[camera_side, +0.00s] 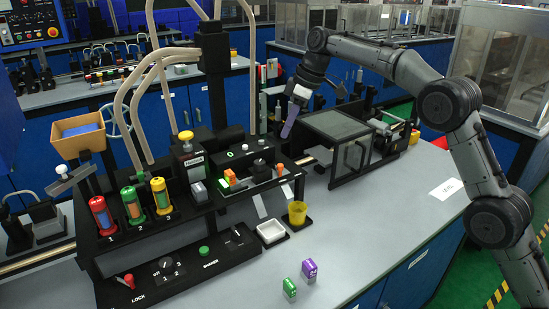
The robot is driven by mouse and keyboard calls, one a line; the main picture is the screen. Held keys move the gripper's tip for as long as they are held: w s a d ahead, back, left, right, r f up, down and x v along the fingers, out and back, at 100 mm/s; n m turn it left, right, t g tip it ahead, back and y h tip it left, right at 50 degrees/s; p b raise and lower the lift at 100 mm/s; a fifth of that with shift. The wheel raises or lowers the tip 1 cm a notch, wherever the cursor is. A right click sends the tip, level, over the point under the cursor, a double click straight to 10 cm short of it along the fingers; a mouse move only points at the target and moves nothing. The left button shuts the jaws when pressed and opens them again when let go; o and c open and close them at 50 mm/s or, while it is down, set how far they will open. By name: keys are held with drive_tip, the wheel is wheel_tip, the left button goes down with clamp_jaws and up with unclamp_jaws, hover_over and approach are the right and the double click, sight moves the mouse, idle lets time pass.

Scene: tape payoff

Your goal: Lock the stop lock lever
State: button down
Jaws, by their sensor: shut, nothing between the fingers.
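A small red-tipped lever (129,281) stands on the black front panel (165,277) at the lower left, beside the printed word LOCK. It leans to the left; its exact setting is too small to tell. My gripper (287,132) is at the upper middle, pointing down, shut and empty. It hangs above the back of the bench, left of the glass-sided box, far from the red lever. Nothing covers the lever in this view.
Three coloured cylinders (132,204) stand behind the panel, which also carries a knob (166,264) and a green button (204,250). The front right is clear.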

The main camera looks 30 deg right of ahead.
sight(269, 169)
drive_tip(key=x, duration=1)
drive_tip(key=shift+s+d+n+g+y, duration=0.2)
drive_tip(key=shift+d+n+g+y, duration=0.15)
drive_tip(key=shift+n, duration=0.75)
idle(0.3)
drive_tip(key=shift+s+d+n, duration=0.1)
drive_tip(key=shift+d+n, duration=0.15)
drive_tip(key=shift+n, duration=0.35)
drive_tip(key=n, duration=0.2)
drive_tip(key=d+n+g, duration=0.1)
drive_tip(key=n, duration=0.1)
drive_tip(key=shift+s+d+g+y, duration=0.15)
drive_tip(key=shift+d+g+y, duration=0.1)
drive_tip(key=shift+w+d, duration=0.25)
drive_tip(key=shift+d, duration=0.65)
drive_tip(key=shift+w+d, duration=0.15)
drive_tip(key=shift+d, duration=0.05)
